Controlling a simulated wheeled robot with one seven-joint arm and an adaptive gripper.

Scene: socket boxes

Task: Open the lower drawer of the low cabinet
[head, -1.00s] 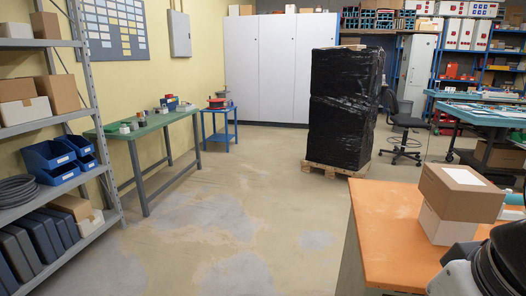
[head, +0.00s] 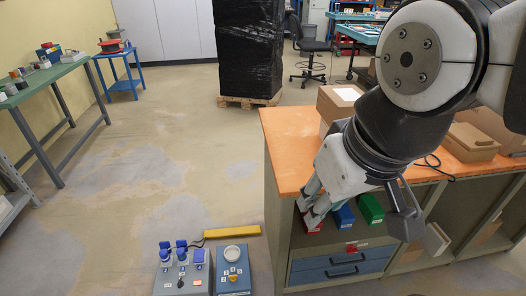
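The low cabinet (head: 277,200) has an orange top and a grey-green body and stands at the right. Two blue drawer fronts sit low in its left bay, one above the other, each with a dark handle. The upper drawer (head: 308,264) and the lower drawer (head: 308,277) both look closed. My gripper (head: 358,218) hangs in front of the cabinet, above the drawers and apart from them. Its fingers look spread, with nothing seen between them. My arm and gripper hide part of the worktop and shelf.
Cardboard boxes (head: 338,103) sit on the worktop. Control boxes (head: 183,275) and a yellow bar (head: 232,232) are at the lower middle.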

